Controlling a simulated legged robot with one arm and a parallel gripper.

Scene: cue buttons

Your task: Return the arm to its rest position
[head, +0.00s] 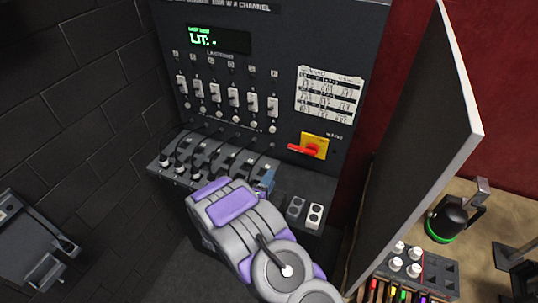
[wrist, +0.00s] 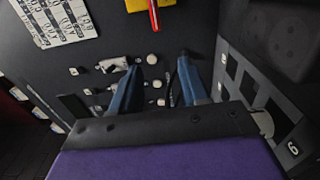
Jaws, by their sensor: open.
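My arm (head: 236,208), grey and purple, reaches up from the bottom of the head view toward the control panel. My gripper (head: 266,182) is at its far end, over the panel's lower ledge. In the wrist view my gripper (wrist: 158,75) shows two blue fingers spread apart with nothing held between them. The dark panel face and several pale knobs lie beyond the fingers. I cannot tell whether the fingertips touch the panel.
The control panel (head: 283,40) has a green display (head: 218,40), sliders, a red rotary handle (head: 304,149) on yellow and a label sheet (head: 329,92). White and grey sockets (head: 315,215) sit right of my gripper. A tall board (head: 420,150) stands right of my arm.

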